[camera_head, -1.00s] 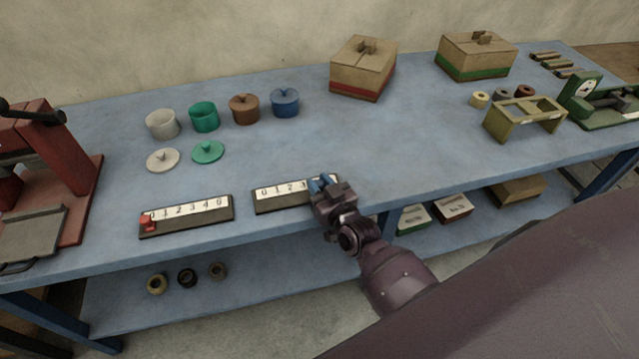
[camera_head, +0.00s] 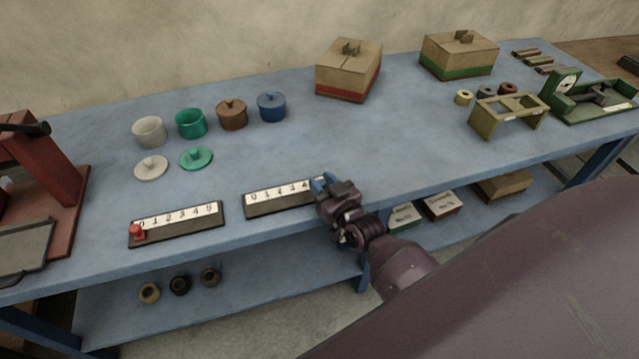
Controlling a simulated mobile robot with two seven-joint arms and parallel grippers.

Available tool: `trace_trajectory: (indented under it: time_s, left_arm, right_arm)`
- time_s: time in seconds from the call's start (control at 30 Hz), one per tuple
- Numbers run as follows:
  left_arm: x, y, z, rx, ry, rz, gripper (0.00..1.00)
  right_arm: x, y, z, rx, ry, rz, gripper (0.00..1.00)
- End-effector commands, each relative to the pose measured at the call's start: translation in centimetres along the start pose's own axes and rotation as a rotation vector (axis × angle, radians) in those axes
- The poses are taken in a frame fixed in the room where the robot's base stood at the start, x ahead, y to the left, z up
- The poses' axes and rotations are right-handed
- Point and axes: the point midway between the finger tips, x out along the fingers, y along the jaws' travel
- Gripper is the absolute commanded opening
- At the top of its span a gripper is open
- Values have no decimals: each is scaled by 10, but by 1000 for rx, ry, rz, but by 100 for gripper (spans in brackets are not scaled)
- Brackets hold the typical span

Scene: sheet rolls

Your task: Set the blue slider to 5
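The blue slider (camera_head: 319,186) is at the right end of its black-framed scale (camera_head: 278,199) near the table's front edge. The digits 0 to 4 show to its left; the scale's right end is hidden behind my gripper. My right gripper (camera_head: 328,186) is at the blue slider and looks shut on it, with blue showing at the fingertips. The fingers hide part of the slider, so its exact mark cannot be read. My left gripper is not in view.
A second scale (camera_head: 176,225) with a red slider (camera_head: 137,231) at 0 lies to the left. Pots and lids stand behind on the blue table (camera_head: 400,140). A red press (camera_head: 40,165) is at the left edge. Cartons (camera_head: 349,70) stand at the back.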

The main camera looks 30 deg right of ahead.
Motion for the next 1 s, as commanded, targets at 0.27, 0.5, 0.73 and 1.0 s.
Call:
trace_trajectory:
  time_s: [0.27, 0.5, 0.73, 1.0]
  left_arm:
    - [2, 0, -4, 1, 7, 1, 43]
    - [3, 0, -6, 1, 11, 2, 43]
    - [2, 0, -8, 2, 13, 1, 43]
    - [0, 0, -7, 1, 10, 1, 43]
  right_arm:
    - [0, 1, 0, -1, 0, 1, 52]
    - [-5, 0, 1, -1, -2, 0, 52]
    - [-37, 0, 1, -1, -3, 0, 52]
    - [-83, 1, 0, -1, -3, 1, 52]
